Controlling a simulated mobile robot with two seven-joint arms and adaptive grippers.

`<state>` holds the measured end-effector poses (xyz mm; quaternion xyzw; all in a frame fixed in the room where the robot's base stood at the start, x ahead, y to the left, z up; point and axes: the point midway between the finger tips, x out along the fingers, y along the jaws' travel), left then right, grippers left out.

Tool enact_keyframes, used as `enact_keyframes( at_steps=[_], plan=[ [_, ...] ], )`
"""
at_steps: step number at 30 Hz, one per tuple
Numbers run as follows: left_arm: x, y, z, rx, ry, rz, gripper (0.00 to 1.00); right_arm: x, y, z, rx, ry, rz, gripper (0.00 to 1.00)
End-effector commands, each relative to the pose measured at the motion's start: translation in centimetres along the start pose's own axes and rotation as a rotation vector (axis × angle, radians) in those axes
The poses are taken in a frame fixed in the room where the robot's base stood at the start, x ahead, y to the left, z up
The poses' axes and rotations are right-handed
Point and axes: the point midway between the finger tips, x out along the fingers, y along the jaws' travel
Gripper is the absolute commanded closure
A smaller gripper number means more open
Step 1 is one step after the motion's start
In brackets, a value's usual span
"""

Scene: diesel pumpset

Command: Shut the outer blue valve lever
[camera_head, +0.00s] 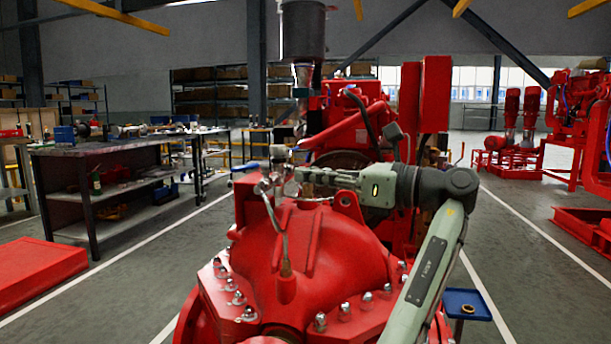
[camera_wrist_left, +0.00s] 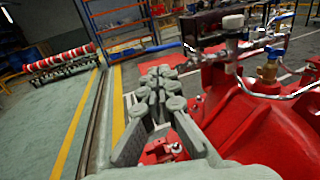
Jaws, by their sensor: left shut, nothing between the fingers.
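A small blue valve lever (camera_head: 246,167) sticks out to the left, roughly level, from the metal fittings on top of the red pump casing (camera_head: 315,240) in the head view. My left gripper (camera_head: 299,176) is shut and empty, pointing left, just right of the valve fittings. I cannot tell whether it touches them. In the left wrist view my fingers (camera_wrist_left: 160,84) are together, with the red casing and fittings to their right. My right gripper is not in view.
A metal pipe (camera_head: 283,235) rises from the casing front to the fittings. Bolts ring the casing flange. A workbench (camera_head: 110,155) with tools stands at the left, and a small blue tray (camera_head: 467,303) is at the lower right.

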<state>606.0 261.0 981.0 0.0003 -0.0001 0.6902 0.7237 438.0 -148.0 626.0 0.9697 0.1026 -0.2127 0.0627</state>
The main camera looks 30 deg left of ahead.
Motion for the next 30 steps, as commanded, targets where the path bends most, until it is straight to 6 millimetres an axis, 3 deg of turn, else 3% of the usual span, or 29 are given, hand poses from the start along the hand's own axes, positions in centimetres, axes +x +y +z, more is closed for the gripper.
enact_keyframes(
  at_steps=[9,15,21,30],
  plan=[
    [7.0,0.1,-0.1,-0.001,-0.001,0.004,1.0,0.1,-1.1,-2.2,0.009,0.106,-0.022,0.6],
    [9.8,0.1,0.0,-0.002,-0.001,0.003,1.0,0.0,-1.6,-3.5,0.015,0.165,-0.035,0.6],
    [10.9,0.0,0.0,-0.001,0.0,0.001,1.0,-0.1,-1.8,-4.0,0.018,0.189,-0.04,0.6],
    [11.0,0.0,0.0,-0.001,0.0,0.001,1.0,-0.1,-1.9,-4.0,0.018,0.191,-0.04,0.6]
  ],
)
